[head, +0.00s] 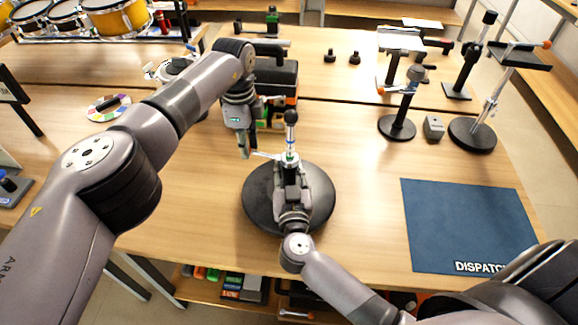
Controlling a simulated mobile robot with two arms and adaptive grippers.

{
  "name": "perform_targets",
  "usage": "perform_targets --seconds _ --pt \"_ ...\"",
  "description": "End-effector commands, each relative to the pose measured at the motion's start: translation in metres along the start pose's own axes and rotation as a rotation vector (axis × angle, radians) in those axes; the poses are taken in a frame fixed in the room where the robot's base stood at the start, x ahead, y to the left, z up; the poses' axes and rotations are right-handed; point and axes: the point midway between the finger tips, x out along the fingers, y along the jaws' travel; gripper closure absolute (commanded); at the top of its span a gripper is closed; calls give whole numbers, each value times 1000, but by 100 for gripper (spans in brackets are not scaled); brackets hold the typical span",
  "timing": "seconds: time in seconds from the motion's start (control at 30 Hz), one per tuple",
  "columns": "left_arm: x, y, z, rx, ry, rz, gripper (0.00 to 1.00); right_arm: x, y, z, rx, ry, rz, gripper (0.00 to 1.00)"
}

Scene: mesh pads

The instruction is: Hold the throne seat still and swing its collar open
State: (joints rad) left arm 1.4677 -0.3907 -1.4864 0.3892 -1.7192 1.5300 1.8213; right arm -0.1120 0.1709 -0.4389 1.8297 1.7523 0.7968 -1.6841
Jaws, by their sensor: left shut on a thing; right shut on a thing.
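The throne seat is a round black disc (256,200) lying flat on the table. A slim upright post with a black knob (291,117) and blue and white bands rises by its far side. A thin pale lever, seemingly part of the collar (265,154), sticks out left from the post. My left gripper (244,153) points down with its fingertips at the outer end of this lever, shut on it. My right gripper (290,166) reaches over the seat from the front and is shut at the post. Its fingers and wrist hide the post's foot and part of the collar.
A blue dispatch mat (468,225) lies bare at the right. A dark box (276,80) stands behind my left gripper.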

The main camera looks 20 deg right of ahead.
Motion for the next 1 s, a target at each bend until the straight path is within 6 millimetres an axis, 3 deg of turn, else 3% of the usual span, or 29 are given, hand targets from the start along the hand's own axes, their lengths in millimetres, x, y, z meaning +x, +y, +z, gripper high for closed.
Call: perform_targets --seconds 0.03,0.27,0.3,0.6,1.0 --pt "0 -2 0 -1 0 -5 100 -3 -2 10 2 -20 -5 100" --pt "-1 -2 1 -1 -1 -5 100 -3 -2 10 2 -20 -5 100" --pt "-1 -2 1 -1 -2 -5 77 -3 -2 10 2 -20 -5 100" --pt "0 -1 1 -2 -2 -2 57 -3 -1 10 3 -20 -3 100" --pt "-6 -1 2 -2 -2 -3 56 -3 0 10 3 -20 -2 100"
